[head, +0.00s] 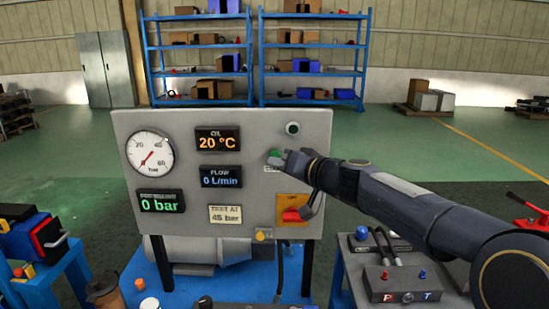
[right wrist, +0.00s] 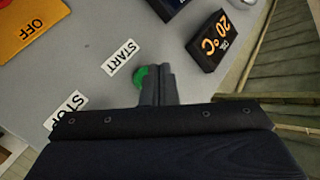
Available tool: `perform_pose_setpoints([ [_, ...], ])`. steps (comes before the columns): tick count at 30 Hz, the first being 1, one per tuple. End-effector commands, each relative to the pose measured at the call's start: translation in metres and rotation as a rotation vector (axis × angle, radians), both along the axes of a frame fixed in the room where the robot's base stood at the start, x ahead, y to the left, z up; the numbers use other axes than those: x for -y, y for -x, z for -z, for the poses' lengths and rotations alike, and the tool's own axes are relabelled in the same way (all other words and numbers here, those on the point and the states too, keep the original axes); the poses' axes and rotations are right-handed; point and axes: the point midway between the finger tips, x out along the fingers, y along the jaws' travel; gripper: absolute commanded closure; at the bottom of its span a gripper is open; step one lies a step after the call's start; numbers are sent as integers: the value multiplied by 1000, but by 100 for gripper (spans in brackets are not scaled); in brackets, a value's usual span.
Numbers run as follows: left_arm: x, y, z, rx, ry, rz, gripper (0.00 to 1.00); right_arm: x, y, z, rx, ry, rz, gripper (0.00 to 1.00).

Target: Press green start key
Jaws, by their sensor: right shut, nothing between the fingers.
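The green start key (head: 274,154) sits on the right part of the grey control panel (head: 250,135). In the right wrist view the green key (right wrist: 139,77) shows beside my fingertips, near the white START label (right wrist: 121,57), partly covered by the fingers. My right gripper (head: 284,161) is shut and empty, its fingertips right at the key. It also shows in the right wrist view (right wrist: 158,72). I cannot tell whether the fingertips touch the key or how far the key is pushed in. My left gripper is not in view.
A STOP label (right wrist: 66,109) lies close to my gripper in the wrist view. An orange plate with a red handle (head: 292,215) is below the key. A dark round fitting (head: 293,128) is above it. A gauge (head: 149,152) and displays fill the panel's left.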

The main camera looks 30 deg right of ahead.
Motion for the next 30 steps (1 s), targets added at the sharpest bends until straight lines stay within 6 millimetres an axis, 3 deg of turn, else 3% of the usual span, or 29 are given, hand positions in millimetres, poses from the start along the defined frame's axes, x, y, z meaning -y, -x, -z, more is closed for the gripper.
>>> perform_pose_setpoints([
  [30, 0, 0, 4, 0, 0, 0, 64, 6, -10, 0, 1, 0, -1, 100],
])
